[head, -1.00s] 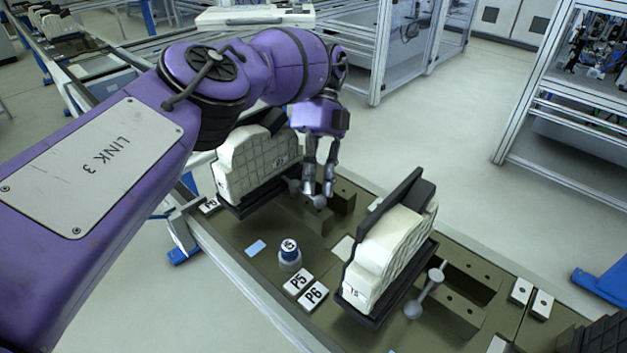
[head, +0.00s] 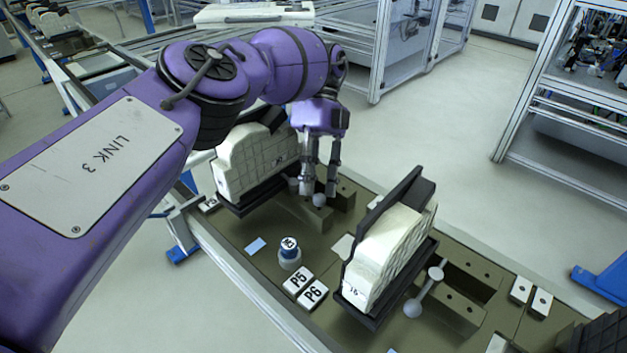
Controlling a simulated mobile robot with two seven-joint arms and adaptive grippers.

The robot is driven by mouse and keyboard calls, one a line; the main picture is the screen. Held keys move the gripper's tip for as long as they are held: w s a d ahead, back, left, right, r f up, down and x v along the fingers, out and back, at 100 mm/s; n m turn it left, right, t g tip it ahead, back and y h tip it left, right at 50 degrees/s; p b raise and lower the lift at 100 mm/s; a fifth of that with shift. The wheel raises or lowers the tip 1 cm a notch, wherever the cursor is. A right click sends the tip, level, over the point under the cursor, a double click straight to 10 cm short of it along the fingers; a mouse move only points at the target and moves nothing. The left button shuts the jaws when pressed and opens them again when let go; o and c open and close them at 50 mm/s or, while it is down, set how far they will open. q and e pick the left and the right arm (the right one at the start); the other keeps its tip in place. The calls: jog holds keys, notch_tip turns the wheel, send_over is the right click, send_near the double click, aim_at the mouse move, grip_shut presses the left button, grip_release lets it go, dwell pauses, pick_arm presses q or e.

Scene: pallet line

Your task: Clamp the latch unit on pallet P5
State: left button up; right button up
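My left gripper (head: 319,191) points down with its two fingers apart, one on each side of the grey ball end of a lever (head: 319,200). I cannot tell whether either finger touches it. The lever lies beside the left cream, ribbed unit (head: 245,165), which stands in a black holder with part of its top hidden behind my arm. White labels P5 (head: 297,280) and P6 (head: 313,294) lie on the pallet's near side, between the two units. My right gripper is not in view.
A second cream unit (head: 385,252) stands in a black holder on the right, with its ball-ended lever (head: 427,290) beside it. Dark blocks (head: 343,196) stand behind my fingers.

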pick_arm(q)
notch_tip(320, 180, up, 10)
dwell(0.6)
